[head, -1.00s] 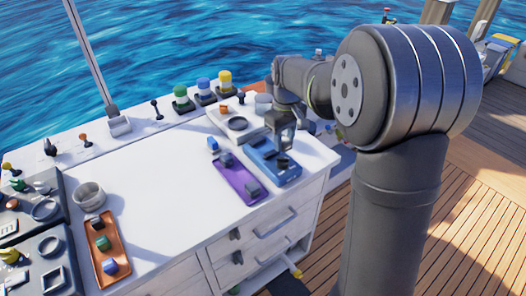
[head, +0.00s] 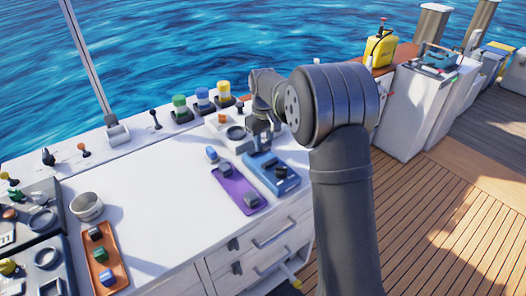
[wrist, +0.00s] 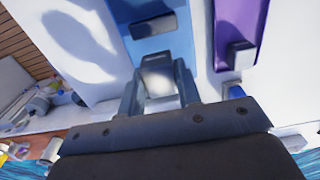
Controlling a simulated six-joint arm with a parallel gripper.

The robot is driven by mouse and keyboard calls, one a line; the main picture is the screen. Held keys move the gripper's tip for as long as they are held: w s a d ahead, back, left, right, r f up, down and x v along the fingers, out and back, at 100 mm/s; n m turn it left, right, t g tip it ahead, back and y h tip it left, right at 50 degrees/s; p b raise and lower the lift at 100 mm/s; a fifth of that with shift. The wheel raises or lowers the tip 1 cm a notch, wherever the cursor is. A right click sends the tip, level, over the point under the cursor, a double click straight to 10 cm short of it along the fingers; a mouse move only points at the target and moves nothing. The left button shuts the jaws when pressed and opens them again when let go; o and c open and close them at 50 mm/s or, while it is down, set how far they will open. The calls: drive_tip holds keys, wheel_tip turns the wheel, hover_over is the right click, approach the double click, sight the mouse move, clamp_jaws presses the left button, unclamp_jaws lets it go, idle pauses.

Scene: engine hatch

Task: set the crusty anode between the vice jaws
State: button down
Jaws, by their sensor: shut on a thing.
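My gripper (head: 262,148) points down at the far end of a blue fixture (head: 284,187) on the white worktop. In the wrist view its two fingers (wrist: 160,92) are shut on a pale grey block (wrist: 158,78), which looks like the anode; its surface detail is too blurred to tell. The blue fixture also shows in the wrist view (wrist: 122,12), with a dark grey block (wrist: 153,25) across it just beyond the held piece. It may be the vice. A grey piece (head: 281,172) sits on it in the head view. Contact between the held piece and the fixture cannot be told.
A small blue-topped piece (head: 212,154) stands nearby. A grey housing with a ring (head: 235,133) and coloured knobs stand behind. The worktop's middle (head: 150,185) is clear.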

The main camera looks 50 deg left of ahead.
sight(263, 151)
drive_tip(key=shift+f, duration=2.05)
drive_tip(key=shift+f, duration=0.15)
drive_tip(key=c, duration=1)
unclamp_jaws()
drive_tip(key=shift+c, duration=0.2)
wheel_tip(263, 151, up, 12)
drive_tip(key=shift+r, duration=0.2)
